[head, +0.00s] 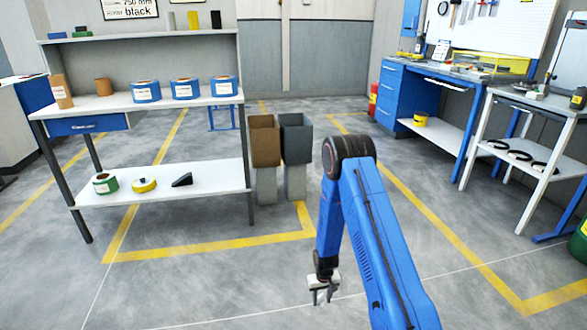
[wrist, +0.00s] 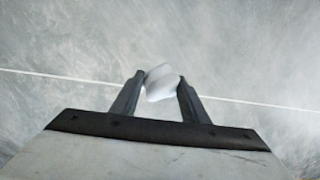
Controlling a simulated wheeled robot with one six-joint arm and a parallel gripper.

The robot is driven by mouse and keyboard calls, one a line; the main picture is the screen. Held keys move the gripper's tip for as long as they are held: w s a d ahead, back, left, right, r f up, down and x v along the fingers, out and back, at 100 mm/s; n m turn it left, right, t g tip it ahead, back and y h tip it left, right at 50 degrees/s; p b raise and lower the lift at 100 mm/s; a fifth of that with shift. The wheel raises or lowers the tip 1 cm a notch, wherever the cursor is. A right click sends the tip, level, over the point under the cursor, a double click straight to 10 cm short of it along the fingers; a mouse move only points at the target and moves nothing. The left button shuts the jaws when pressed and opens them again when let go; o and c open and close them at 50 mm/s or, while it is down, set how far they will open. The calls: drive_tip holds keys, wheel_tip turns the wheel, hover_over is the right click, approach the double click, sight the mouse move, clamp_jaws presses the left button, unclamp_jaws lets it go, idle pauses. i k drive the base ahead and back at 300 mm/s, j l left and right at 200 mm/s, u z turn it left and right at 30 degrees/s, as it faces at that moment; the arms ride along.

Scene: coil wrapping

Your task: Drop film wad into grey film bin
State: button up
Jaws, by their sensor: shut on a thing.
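My gripper (head: 322,297) hangs low over the floor, pointing down, in front of the bins in the head view. In the wrist view my gripper (wrist: 160,88) is shut on a small whitish film wad (wrist: 159,82), which sits between its two fingertips. The wad is hard to make out in the head view. The grey bin (head: 296,140) stands on a pale stand beyond my arm, just right of a brown bin (head: 264,142). Its opening faces up and its inside is dark. My gripper is well apart from it, nearer the camera.
A shelf table (head: 150,103) with blue rolls stands at the left. A blue workbench (head: 420,95) and a white side table (head: 530,160) stand at the right. The grey floor between them is clear, with yellow lines.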

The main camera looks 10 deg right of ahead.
sight(289, 164)
drive_tip(key=i+l, duration=0.2)
drive_tip(key=i, duration=0.25)
drive_tip(key=i+l, duration=0.2)
drive_tip(key=i, duration=0.3)
drive_tip(key=i+l, duration=0.15)
drive_tip(key=i, duration=0.3)
